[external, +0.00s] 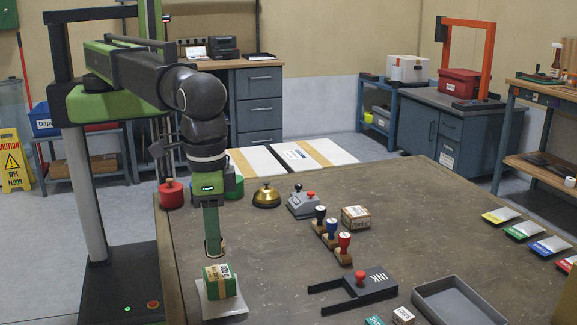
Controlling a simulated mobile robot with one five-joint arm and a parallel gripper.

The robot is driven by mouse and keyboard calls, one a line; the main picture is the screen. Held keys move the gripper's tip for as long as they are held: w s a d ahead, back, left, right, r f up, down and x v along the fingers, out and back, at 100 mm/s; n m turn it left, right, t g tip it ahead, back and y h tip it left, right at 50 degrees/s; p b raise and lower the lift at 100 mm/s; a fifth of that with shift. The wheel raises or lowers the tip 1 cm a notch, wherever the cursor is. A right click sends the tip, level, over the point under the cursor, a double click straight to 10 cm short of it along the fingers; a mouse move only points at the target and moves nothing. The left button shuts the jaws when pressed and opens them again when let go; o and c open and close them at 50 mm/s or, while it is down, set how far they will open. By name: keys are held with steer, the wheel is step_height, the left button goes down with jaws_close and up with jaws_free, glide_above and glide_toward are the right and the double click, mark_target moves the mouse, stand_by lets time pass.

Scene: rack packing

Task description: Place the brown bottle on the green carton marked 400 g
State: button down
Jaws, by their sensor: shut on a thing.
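My gripper (212,246) points down just behind the green carton (219,281), close to the left part of the table. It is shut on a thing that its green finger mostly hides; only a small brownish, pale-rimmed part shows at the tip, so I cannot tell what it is. The green carton has a tan band with a mark that looks like 400 g, and sits on a pale square plate (222,307). A brown bottle with a spray head (556,62) stands on the far right bench. No other brown bottle shows clearly.
A black ink holder (362,290) and grey tray (455,302) lie at front right.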

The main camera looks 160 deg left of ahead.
step_height(320, 180, down, 4)
steer(key=b, duration=0.4)
steer(key=shift+f, duration=0.15)
steer(key=shift+r, duration=0.2)
steer(key=shift+f, duration=0.15)
steer(key=c, duration=1)
jaws_free()
steer(key=shift+c, duration=0.2)
step_height(320, 180, up, 12)
steer(key=p, duration=1.2)
steer(key=shift+r, duration=0.25)
steer(key=shift+f, duration=0.1)
